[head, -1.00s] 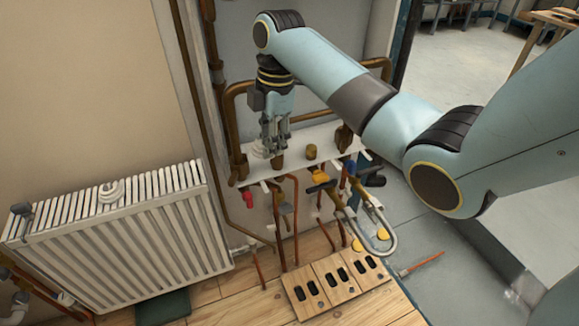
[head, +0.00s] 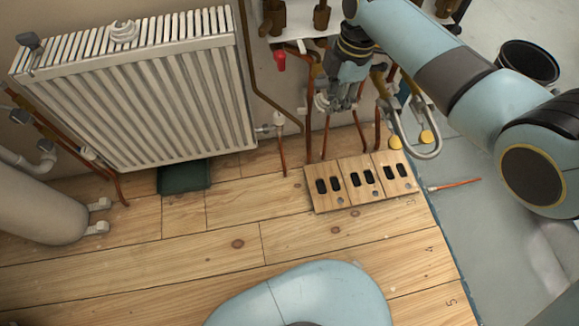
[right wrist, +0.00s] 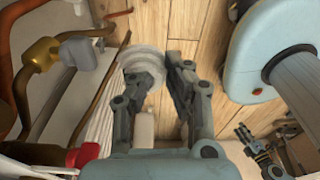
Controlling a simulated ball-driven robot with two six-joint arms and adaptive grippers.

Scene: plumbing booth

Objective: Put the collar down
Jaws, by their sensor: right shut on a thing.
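The white ring-shaped collar (right wrist: 143,66) is between the fingertips of my right gripper (right wrist: 160,75) in the right wrist view, with floorboards beyond it. My right gripper (head: 336,104) is shut on the collar, which shows in the head view as a pale edge (head: 320,103) at its left side. The gripper points down in front of the pipes, and its fingers hide part of the collar. What looks like my left gripper (right wrist: 252,142) shows small at the lower right of the right wrist view; its jaw state is unclear. It is outside the head view.
A similar white ring (head: 123,32) rests on the radiator (head: 140,90). Copper pipes and a red-handled valve (head: 279,60) stand close to the right gripper. A slotted wooden panel (head: 360,182) lies on the floorboards (head: 200,240), which are mostly clear. A black bucket (head: 528,62) stands right.

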